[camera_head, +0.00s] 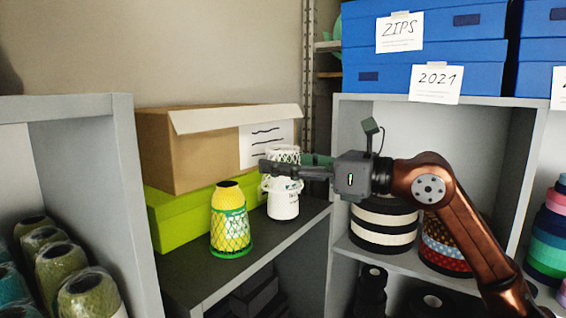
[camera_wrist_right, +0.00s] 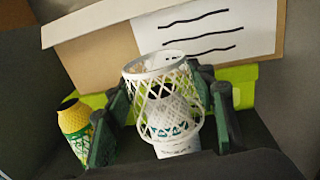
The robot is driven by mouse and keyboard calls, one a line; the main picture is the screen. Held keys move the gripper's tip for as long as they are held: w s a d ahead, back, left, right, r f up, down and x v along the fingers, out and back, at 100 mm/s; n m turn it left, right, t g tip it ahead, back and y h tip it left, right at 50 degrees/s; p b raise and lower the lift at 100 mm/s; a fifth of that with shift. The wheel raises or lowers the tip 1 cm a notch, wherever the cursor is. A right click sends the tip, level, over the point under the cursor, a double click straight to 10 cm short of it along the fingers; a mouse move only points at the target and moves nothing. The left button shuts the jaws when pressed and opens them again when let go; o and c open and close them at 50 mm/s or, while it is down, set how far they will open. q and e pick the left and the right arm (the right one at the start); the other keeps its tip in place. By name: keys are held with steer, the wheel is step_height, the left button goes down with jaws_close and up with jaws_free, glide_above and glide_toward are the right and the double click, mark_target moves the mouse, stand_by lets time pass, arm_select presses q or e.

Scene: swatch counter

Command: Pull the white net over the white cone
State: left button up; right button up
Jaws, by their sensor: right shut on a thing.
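The white cone (camera_head: 284,207) stands upright on the dark shelf, its lower part bare. The white net (camera_head: 283,152) is an open mesh sleeve with a rim at the top, held by my right gripper (camera_head: 282,167). The gripper comes in from the right at the net's upper part, its fingers level. In the right wrist view the net (camera_wrist_right: 150,66) sits between the two green-and-black fingers. The cone (camera_wrist_right: 180,146) shows through the mesh and below it, so the net appears to surround the cone's upper part. My left gripper is not in view.
A yellow cone (camera_head: 228,196) in a green net stands just left of the white cone. A cardboard box (camera_head: 200,150) on a lime-green box (camera_head: 180,218) is close behind. The dark shelf's front (camera_head: 210,275) is clear.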

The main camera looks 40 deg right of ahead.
mark_target(284, 186)
steer(key=shift+f+b, duration=2.05)
steer(key=shift+f, duration=0.35)
steer(key=o, duration=0.9)
steer(key=shift+s, duration=0.15)
steer(key=v, duration=1.2)
steer(key=shift+d, duration=0.1)
